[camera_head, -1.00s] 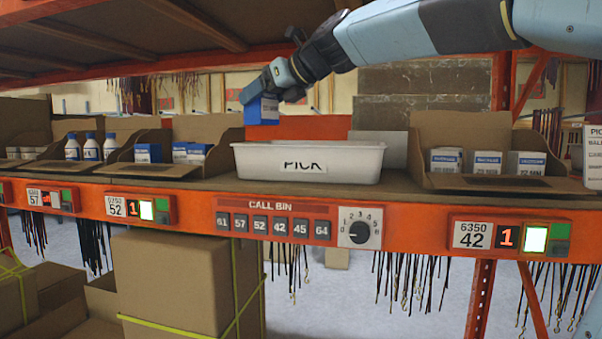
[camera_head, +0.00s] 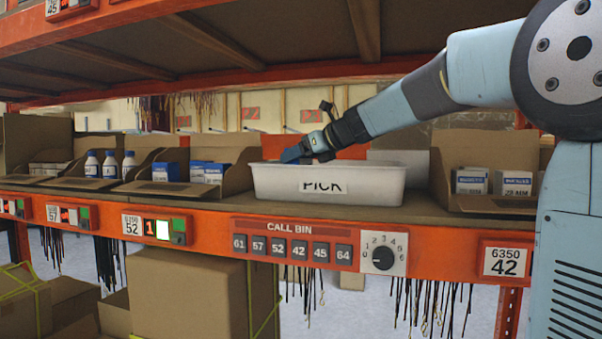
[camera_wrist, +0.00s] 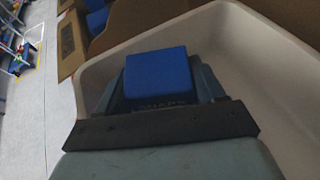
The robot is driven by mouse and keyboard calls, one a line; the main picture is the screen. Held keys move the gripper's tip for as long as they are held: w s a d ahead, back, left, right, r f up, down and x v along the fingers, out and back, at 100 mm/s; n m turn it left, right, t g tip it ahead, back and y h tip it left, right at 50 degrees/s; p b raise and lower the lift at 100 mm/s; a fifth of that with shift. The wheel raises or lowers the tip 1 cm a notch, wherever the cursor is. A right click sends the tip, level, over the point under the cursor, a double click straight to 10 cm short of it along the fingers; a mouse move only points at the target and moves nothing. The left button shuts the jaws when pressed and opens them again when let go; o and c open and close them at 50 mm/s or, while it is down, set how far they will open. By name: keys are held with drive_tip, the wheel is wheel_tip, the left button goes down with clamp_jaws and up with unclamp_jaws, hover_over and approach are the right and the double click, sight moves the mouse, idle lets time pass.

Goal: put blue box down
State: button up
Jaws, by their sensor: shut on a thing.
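The blue box (camera_wrist: 158,74) is between the fingers of my gripper (camera_wrist: 160,88) in the wrist view, with a strip of print near its lower edge. My gripper is shut on it. In the head view my gripper (camera_head: 296,155) is at the rim of the white bin (camera_head: 275,181) marked PICK, toward its left end. The box is largely hidden there. In the wrist view the white bin (camera_wrist: 285,75) surrounds the box on the far and right sides. I cannot tell whether the box touches the bin floor.
A carton with blue and white boxes (camera_head: 207,172) stands left of the bin, with white bottles (camera_head: 110,165) farther left. Another carton (camera_head: 445,168) with white and blue boxes stands to the right. The orange rack beam (camera_head: 210,222) runs along the front, and a shelf hangs overhead.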

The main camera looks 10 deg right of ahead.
drive_tip(key=shift+w+d+f, duration=0.15)
drive_tip(key=shift+w+f, duration=0.2)
drive_tip(key=shift+f, duration=0.15)
drive_tip(key=shift+w+f, duration=0.1)
drive_tip(key=shift+f, duration=1.55)
drive_tip(key=o, duration=1.1)
drive_tip(key=shift+o, duration=0.2)
drive_tip(key=shift+d, duration=0.15)
drive_tip(key=v, duration=1.2)
